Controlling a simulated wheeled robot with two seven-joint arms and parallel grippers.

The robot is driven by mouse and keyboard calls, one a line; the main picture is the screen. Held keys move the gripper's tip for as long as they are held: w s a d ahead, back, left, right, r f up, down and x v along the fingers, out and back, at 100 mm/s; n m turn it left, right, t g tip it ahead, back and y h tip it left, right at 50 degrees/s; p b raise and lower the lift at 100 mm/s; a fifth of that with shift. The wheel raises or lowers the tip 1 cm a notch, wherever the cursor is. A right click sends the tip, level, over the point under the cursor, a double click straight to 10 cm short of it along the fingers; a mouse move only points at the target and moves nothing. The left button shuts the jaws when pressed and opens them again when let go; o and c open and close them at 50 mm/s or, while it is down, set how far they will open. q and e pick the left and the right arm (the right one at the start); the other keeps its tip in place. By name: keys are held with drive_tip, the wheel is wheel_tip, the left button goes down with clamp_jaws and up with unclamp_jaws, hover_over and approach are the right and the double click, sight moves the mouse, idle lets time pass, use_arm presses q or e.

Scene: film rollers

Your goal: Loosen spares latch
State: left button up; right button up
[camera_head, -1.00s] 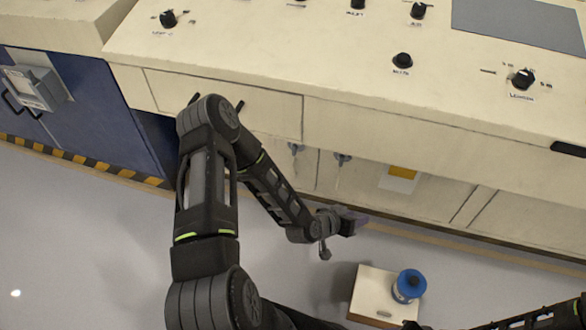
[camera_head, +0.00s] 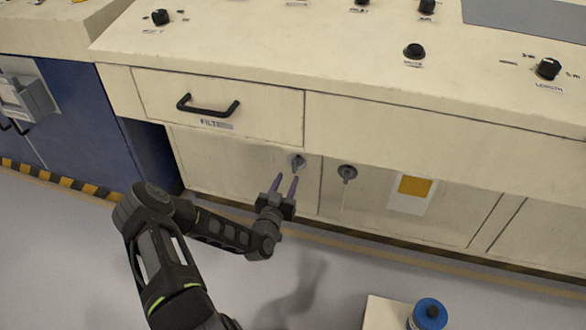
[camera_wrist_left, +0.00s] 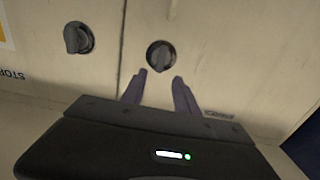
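Two grey turn latches sit on the cabinet front below the drawer. The left latch (camera_head: 296,162) is on the left door beside the seam, and it shows at the centre of the left wrist view (camera_wrist_left: 160,56). The right latch (camera_head: 347,173) is across the seam and also shows in the left wrist view (camera_wrist_left: 78,38). My left gripper (camera_head: 284,184) is open and empty, its fingertips just short of the left latch. In the left wrist view the fingers (camera_wrist_left: 159,77) point at that latch, apart from it. My right gripper is out of view.
A drawer with a black handle (camera_head: 208,107) is above the latches. A yellow-and-white sign (camera_head: 411,194) is on the front to the right.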

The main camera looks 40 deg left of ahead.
sight(294, 165)
use_arm(q)
drive_tip(key=b+x, duration=0.2)
drive_tip(key=x, duration=0.4)
drive_tip(key=shift+f, duration=0.15)
drive_tip(key=shift+w+a, duration=0.2)
drive_tip(key=shift+w, duration=0.35)
clamp_jaws()
